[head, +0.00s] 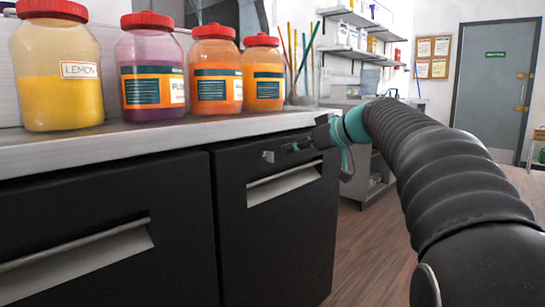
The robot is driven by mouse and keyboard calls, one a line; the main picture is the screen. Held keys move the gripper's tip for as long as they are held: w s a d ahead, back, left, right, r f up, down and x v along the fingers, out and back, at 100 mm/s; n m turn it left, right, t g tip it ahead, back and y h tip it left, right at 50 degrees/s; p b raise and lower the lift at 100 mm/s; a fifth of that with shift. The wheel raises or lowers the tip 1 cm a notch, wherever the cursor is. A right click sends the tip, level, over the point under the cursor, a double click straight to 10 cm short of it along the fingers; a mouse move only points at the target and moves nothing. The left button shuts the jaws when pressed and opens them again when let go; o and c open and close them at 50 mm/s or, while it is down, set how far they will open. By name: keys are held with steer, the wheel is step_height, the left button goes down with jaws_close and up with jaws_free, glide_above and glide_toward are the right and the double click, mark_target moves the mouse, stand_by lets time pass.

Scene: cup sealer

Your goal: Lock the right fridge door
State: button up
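The right fridge door (270,240) is a dark panel under the counter, with a pale recessed handle (284,184). It looks shut, flush with the front. A small metal lock piece (268,156) sits near its upper edge, above the handle. My gripper (292,149) is at the upper part of this door, just right of the lock piece, with its fingers pointing left. Its fingertips are small and dark here, so I cannot tell whether they are open or touching the lock. My arm comes in from the right.
The left fridge door (110,270) looks shut too. Several red-lidded jars (213,75) stand on the counter (150,142) just above the doors. Wooden floor (380,245) is free right of the fridge. A shelf unit and a grey door (495,95) are farther back.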

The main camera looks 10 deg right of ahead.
mark_target(273, 154)
steer(key=x, duration=0.8)
jaws_close()
